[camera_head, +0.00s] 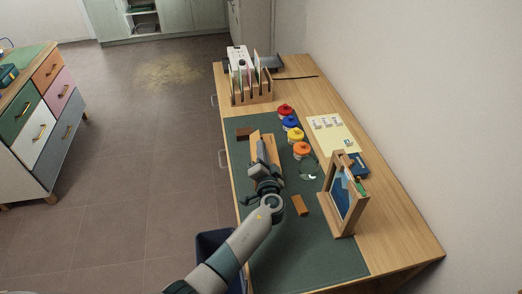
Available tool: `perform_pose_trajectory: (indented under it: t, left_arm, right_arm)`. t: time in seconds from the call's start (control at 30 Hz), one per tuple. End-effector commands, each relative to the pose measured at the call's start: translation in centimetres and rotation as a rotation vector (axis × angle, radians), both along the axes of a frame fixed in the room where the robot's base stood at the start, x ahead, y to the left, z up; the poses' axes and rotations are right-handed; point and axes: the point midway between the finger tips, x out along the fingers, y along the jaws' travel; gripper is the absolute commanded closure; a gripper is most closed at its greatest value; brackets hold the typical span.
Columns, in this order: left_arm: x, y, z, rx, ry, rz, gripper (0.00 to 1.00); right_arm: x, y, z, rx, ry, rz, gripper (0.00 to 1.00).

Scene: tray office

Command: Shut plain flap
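My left gripper (261,150) reaches up over the green desk mat from the lower left. Its grey fingers are over a light wooden piece (277,156) on the mat. The gripper and wrist hide part of this piece. I cannot tell whether they touch or whether the fingers are apart. No part clearly reads as a plain flap; the light wooden piece may belong to it. A small brown block (244,133) lies to its upper left, and another brown block (300,205) lies at its lower right. My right gripper is not in view.
Several coloured-lid jars (296,136) stand right of the gripper. A wooden frame with a blue panel (343,196) stands on the right side. A slotted wooden rack (252,93) stands at the back. The lower green mat (310,260) is clear. A dark blue bin (212,243) is beside the desk.

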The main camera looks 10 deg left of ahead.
Motion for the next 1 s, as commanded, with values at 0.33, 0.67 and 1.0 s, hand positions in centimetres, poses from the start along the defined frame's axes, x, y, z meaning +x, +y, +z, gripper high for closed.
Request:
perform_pose_trajectory:
  t: [0.33, 0.67, 1.0]
  left_arm:
    - [-0.02, -0.03, -0.03, -0.002, 0.000, -0.001, 0.79]
    - [-0.08, -0.04, -0.21, -0.003, 0.002, -0.001, 0.79]
    - [-0.14, 0.08, -0.04, -0.032, -0.005, 0.000, 0.79]
  right_arm:
    - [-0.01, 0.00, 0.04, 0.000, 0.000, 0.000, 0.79]
    - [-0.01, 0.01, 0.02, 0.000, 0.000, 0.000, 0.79]
    - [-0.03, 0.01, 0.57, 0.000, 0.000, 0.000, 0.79]
